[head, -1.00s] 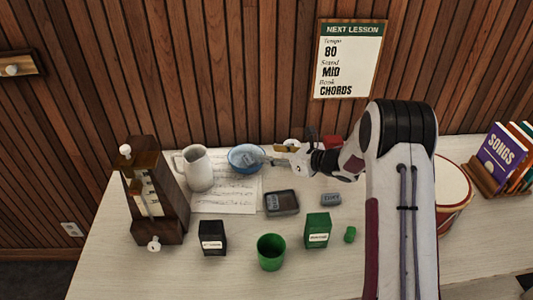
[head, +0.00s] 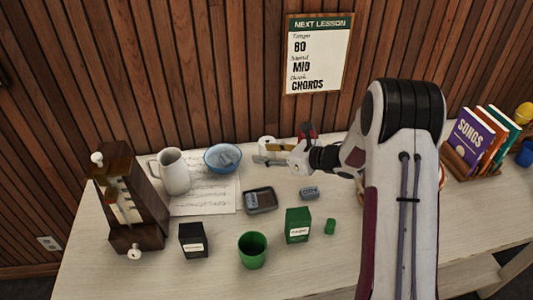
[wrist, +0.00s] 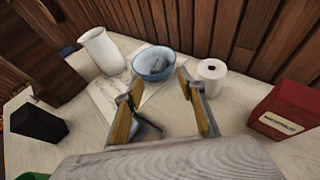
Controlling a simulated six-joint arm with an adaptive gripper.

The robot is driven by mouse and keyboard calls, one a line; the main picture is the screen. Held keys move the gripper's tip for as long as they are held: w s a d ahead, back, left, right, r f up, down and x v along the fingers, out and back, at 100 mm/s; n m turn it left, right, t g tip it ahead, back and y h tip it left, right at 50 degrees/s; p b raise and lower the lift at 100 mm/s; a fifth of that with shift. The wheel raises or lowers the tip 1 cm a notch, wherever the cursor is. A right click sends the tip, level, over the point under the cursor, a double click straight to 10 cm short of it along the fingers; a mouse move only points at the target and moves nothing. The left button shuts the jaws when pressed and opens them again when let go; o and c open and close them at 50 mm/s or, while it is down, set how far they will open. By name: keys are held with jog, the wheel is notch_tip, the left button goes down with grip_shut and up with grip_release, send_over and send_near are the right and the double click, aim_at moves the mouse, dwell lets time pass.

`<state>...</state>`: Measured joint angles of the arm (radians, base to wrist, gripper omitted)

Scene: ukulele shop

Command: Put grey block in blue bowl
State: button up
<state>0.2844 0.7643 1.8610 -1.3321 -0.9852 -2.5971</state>
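The blue bowl (head: 221,170) stands at the back of the table, on the edge of a music sheet. A grey block (head: 227,158) lies inside it, below the rim. In the wrist view the bowl (wrist: 156,75) is ahead of the fingers, with grey showing inside. My gripper (head: 266,154) is to the right of the bowl, apart from it, open and empty. Another grey block (head: 310,193) with a label lies on the table, right of a dark tray (head: 272,205). A grey piece (head: 254,198) lies in that tray.
A white pitcher (head: 174,174) and a wooden metronome (head: 130,205) stand left of the bowl. A white roll (wrist: 211,79) and a red box (wrist: 283,113) are to the right. A black box (head: 193,241), green cup (head: 252,252) and green box (head: 298,226) stand in front.

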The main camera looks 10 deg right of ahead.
dwell(0.4)
jog(key=d+r+m+t+h, duration=0.2)
jog(key=d+r+m+h, duration=0.4)
jog(key=r+m, duration=0.65)
jog(key=s+d+r+m+h, duration=0.45)
jog(key=s+r+m, duration=0.4)
jog(key=m, duration=0.25)
jog(key=s+a+f+m+g, duration=0.1)
jog(key=s+a+m+g, duration=0.1)
jog(key=s+m, duration=0.5)
jog(key=s+a+f+m+g, duration=0.1)
jog(key=s+m, duration=0.6)
jog(key=s, duration=0.9)
jog(key=s+a+f+m+g, duration=0.1)
jog(key=s+a+m+g, duration=0.2)
jog(key=s+m, duration=0.4)
jog(key=s+a+y, duration=0.1)
jog(key=s, duration=0.3)
jog(key=shift+s+f, duration=0.25)
jog(key=shift+a+m, duration=0.1)
jog(key=shift+m, duration=0.15)
